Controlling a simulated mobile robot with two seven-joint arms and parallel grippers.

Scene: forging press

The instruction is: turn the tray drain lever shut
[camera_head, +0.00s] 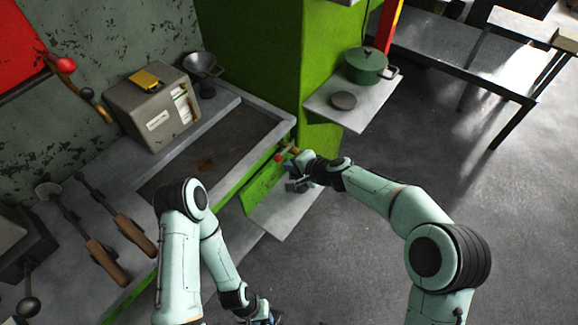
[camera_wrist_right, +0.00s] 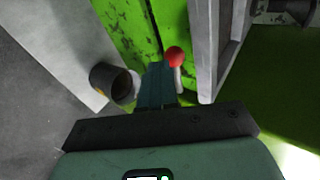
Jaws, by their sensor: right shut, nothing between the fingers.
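The drain lever shows as a red ball knob (camera_head: 279,157) at the front right corner of the bench tray (camera_head: 284,128). In the right wrist view the red knob (camera_wrist_right: 175,57) tops a short pale stem, just right of my right gripper's fingertips (camera_wrist_right: 158,78). The fingers are shut and empty; whether they touch the stem I cannot tell. In the head view my right gripper (camera_head: 291,171) is beside the knob, partly hiding the lever. A round pipe mouth (camera_wrist_right: 112,84) lies left of the fingers. My left gripper (camera_head: 266,316) is cut off at the bottom edge, its fingers unclear.
A green press column (camera_head: 250,60) stands behind the corner. Wood-handled tools (camera_head: 105,262) lie on the bench at left. Open floor lies to the right.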

